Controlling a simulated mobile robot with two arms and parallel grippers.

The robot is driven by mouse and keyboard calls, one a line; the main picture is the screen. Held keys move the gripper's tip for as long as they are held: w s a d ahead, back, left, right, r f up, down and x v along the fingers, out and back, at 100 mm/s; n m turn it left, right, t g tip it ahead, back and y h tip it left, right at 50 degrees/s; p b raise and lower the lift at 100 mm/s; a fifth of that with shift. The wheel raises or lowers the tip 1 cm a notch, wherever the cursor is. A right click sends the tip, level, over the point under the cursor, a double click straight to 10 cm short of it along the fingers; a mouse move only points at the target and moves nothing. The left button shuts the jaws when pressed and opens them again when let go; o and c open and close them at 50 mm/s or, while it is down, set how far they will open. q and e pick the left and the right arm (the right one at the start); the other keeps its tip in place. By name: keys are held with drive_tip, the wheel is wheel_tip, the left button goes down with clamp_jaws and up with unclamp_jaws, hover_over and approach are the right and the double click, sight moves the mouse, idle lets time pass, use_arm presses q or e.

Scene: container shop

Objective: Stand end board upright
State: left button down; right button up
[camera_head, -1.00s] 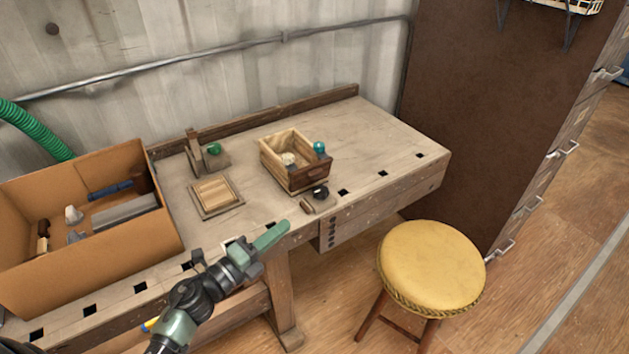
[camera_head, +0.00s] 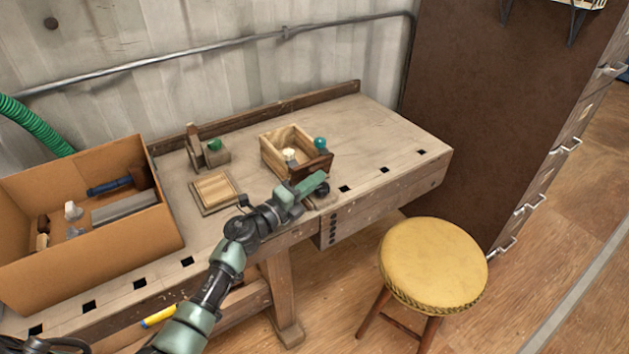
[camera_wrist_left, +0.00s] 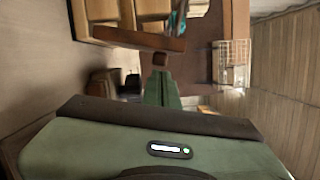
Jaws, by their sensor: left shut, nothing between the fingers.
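A dark brown end board (camera_head: 322,163) is at the near end of a pale wooden box (camera_head: 268,152) on the workbench. In the left wrist view the board (camera_wrist_left: 125,38) crosses the top, with the box's compartments (camera_wrist_left: 104,10) behind it. I cannot tell its exact tilt. My left gripper (camera_head: 318,182) is shut and empty, just in front of the board, and hides its lower part. In the wrist view the green fingers (camera_wrist_left: 161,88) point at the board, with a small brown block (camera_wrist_left: 160,59) at their tips. Contact is unclear. My right gripper is not in view.
A teal knob (camera_head: 320,143) stands by the board, and a dark round object (camera_head: 322,189) lies near the bench edge. A square wooden panel (camera_head: 215,190) and a cardboard box of tools (camera_head: 90,262) are left. A yellow stool (camera_head: 433,262) stands in front. The bench's right end is clear.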

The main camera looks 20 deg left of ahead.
use_arm(q)
drive_tip(key=shift+r, duration=0.1)
drive_tip(key=shift+w+a+r, duration=0.1)
drive_tip(key=n+p, duration=0.1)
drive_tip(key=p, duration=0.1)
drive_tip(key=a+r+n+p, duration=0.1)
drive_tip(key=p, duration=0.2)
drive_tip(key=shift+w+r+g, duration=0.2)
drive_tip(key=shift+w+g, duration=0.1)
drive_tip(key=shift+w, duration=0.1)
drive_tip(key=shift+w+a+f+n+p, duration=0.1)
drive_tip(key=shift+a+n+p, duration=0.1)
drive_tip(key=shift+n+p, duration=0.35)
drive_tip(key=shift+f, duration=0.1)
